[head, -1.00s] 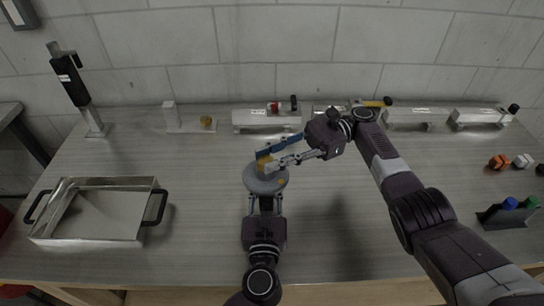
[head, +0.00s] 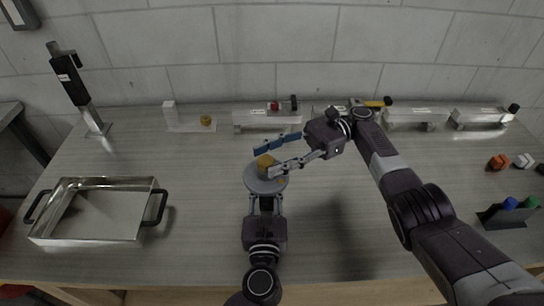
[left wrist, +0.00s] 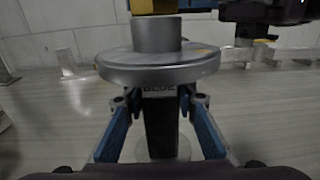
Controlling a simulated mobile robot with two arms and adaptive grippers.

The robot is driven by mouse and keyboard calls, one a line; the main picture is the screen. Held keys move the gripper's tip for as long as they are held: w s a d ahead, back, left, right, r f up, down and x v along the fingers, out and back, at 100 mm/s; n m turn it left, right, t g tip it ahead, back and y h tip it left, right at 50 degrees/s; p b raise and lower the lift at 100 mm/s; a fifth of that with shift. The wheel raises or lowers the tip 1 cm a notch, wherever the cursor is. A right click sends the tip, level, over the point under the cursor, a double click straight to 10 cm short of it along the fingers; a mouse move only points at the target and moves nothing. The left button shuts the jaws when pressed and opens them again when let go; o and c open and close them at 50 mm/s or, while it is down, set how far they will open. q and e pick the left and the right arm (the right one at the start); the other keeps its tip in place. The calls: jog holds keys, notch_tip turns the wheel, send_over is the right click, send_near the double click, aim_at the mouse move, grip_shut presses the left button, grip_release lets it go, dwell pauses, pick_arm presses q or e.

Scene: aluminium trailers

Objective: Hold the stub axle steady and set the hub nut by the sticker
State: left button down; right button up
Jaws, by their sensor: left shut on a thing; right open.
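The stub axle (head: 259,184) shows as a grey round flange in the middle of the bench. In the left wrist view its flange (left wrist: 160,66) sits above a dark post with lettering that reads "BLUE". The yellow hub nut (head: 264,161) sits on top of the axle; its lower edge (left wrist: 155,6) shows at the top of the left wrist view. My left gripper (head: 265,202) is shut on the axle below the flange, one blue-padded finger on each side. My right gripper (head: 274,158) is open, its fingers apart on either side of the nut. Which sticker is meant I cannot tell.
A metal tray (head: 155,186) with dark handles stands at the left. Metal fixtures (head: 268,119) line the back. A black rack (head: 497,217) with blue and green items stands at the right, with orange and white pieces (head: 498,162) behind it.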

aim_at(272, 157)
jog(key=shift+r, duration=0.15)
notch_tip(272, 157, up, 10)
jog(key=shift+f, duration=0.15)
dwell(0.4)
